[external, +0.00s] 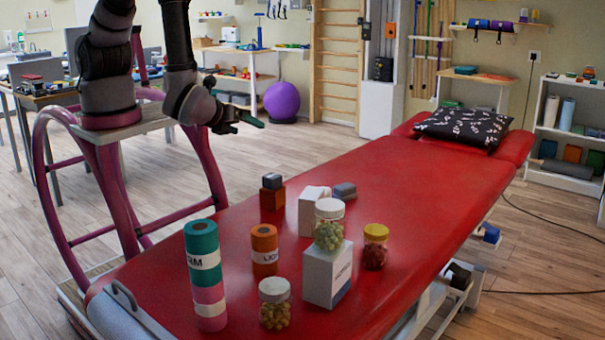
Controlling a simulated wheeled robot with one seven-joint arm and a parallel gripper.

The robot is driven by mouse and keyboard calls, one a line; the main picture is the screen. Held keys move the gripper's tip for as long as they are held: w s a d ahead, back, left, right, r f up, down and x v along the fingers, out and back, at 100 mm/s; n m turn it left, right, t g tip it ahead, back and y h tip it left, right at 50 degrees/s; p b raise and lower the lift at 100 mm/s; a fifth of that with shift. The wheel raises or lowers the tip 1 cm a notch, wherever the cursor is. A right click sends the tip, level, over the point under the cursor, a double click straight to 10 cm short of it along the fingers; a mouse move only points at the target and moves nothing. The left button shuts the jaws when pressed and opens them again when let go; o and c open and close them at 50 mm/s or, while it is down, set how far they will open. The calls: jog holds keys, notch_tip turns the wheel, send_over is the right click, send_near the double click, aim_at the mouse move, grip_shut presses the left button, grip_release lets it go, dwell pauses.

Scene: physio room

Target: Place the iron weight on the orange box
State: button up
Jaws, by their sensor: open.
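An orange-brown box (272,200) stands on the red treatment table, toward its left edge. A small dark block (272,181) rests on top of it. A grey rounded block (344,191) lies to the right, behind or beside a white box. I cannot tell for sure which of the two blocks is the iron weight. My gripper (241,122) is open and empty. In the picture it is above and left of the orange-brown box, with a clear gap, near the table's left edge.
On the red table (420,215) stand a white box (312,212), a white carton (328,275) with a jar (329,225) on it, a yellow-lidded jar (375,247), another jar (275,304), an orange roll (264,250) and stacked rolls (203,245). A pillow (462,127) lies at the far end.

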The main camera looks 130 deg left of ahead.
jog(key=s+d+r+n+t+h, duration=0.2)
jog(key=d+r, duration=0.3)
jog(key=r, duration=0.5)
jog(key=s+d+r+n+t+h, duration=0.3)
jog(key=s+d+r+t+h, duration=0.1)
jog(key=r, duration=0.7)
jog(key=s+d+r+n+t+h, duration=0.3)
jog(key=d+r, duration=0.3)
jog(key=r, duration=0.5)
jog(key=shift+s+d+r+h, duration=0.25)
jog(key=shift+s+d+h, duration=0.15)
jog(key=shift+s+h, duration=0.15)
